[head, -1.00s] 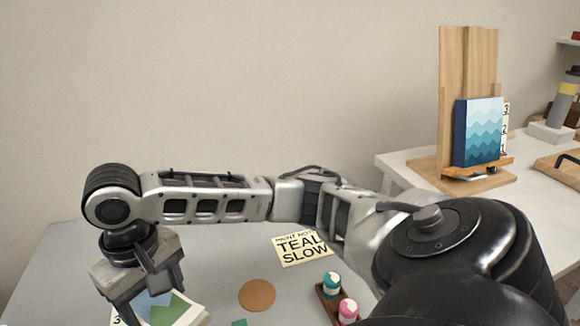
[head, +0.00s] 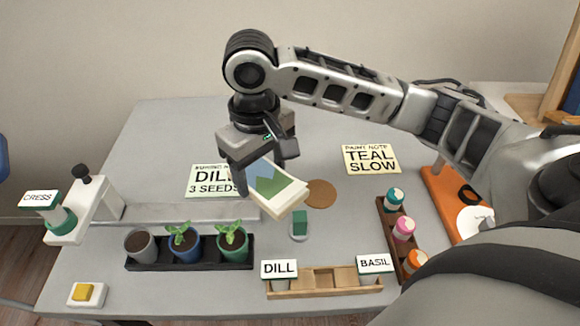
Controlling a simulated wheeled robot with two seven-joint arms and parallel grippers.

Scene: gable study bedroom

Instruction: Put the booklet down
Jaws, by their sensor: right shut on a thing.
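The booklet (head: 276,195) has a cover with a blue and green picture and cream edges. My right gripper (head: 262,176) points down and is shut on its far left part. The booklet is tilted in the picture, with its near right corner toward a small green block. It covers part of the pale sowing note (head: 207,181) behind it. I cannot tell whether it touches the table (head: 160,135) or hangs just above it. My left gripper is not in view.
A potted-plant tray (head: 190,262), a grey rail (head: 175,213) and a DILL/BASIL rack (head: 325,282) are nearer. Paint bottles (head: 403,229) stand right. The table's back left is clear.

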